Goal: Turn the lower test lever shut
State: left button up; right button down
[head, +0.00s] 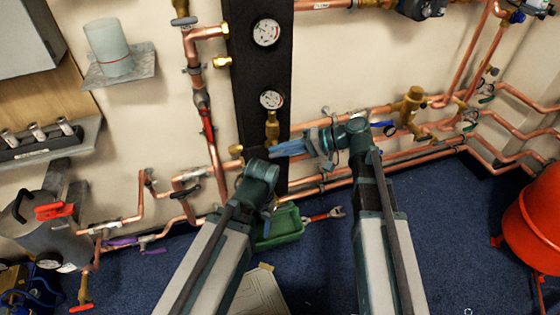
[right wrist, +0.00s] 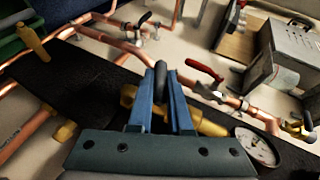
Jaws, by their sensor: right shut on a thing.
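My right gripper (head: 272,155) reaches in from the right to the lower part of the black panel (head: 262,60). In the right wrist view its two blue fingers (right wrist: 166,78) are shut on a dark lever handle (right wrist: 172,76). The handle stands in front of brass valve fittings (right wrist: 205,124) on the panel. The handle is mostly covered by the fingers, so its exact angle is hard to tell. In the head view, a brass valve (head: 272,125) sits below the lower gauge (head: 271,100). My left arm comes in from the lower left; its fingers do not show.
A red-handled valve (head: 207,120) is on the copper pipe left of the panel. A green box (head: 280,227) and a red wrench (head: 322,216) are on the blue floor below. Copper pipes run along the wall at right. A red bucket (head: 535,225) stands far right.

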jog(key=y+b, duration=0.2)
jog(key=b, duration=0.1)
jog(key=f+m+y+b, duration=0.1)
jog(key=y+b, duration=0.1)
jog(key=b, duration=0.1)
jog(key=shift+s+b, duration=0.1)
jog(key=shift+b, duration=0.3)
jog(key=shift+r+m+y+b, duration=0.3)
jog(key=shift+y+b, duration=0.2)
jog(key=shift+b, duration=0.3)
jog(key=c, duration=0.8)
grip_release()
jog(key=shift+c, duration=0.2)
jog(key=s+d, duration=0.1)
jog(key=d, duration=1.2)
jog(key=shift+d+f+b, duration=0.3)
jog(key=shift+d, duration=0.1)
